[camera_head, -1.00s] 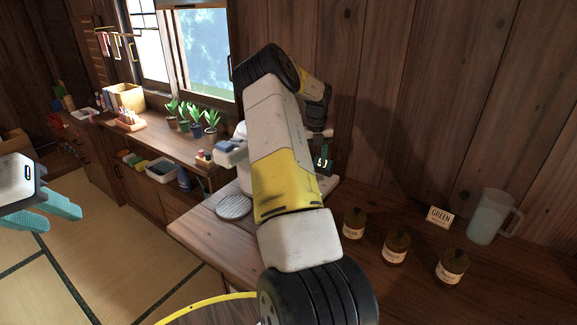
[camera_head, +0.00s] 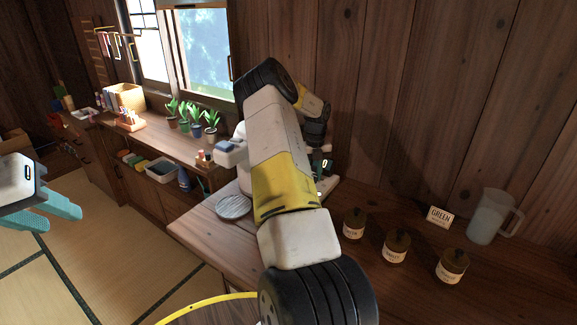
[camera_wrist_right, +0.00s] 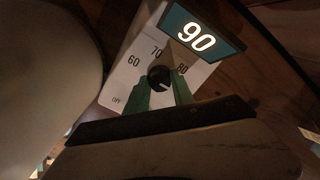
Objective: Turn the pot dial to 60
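The pot's control panel (camera_wrist_right: 123,79) fills the middle of the right wrist view, marked OFF, 60, 70 and 80. Its lit display (camera_wrist_right: 195,37) reads 90. The black dial (camera_wrist_right: 158,77) sits between the green fingers of my right gripper (camera_wrist_right: 160,84), which look closed against its sides. The dial's white mark points to the lower right, away from 60. In the head view the white pot (camera_head: 243,178) is mostly hidden behind my right arm, as is the right gripper; part of the display (camera_head: 326,165) shows. My left gripper (camera_head: 52,213) hangs empty at the left, fingers apart.
A round slatted lid or mat (camera_head: 234,206) lies on the counter (camera_head: 207,232) beside the pot. Several labelled jars (camera_head: 396,247), a GREEN card (camera_head: 439,216) and a frosted pitcher (camera_head: 492,217) stand to the right. Potted plants (camera_head: 195,122) line the window counter.

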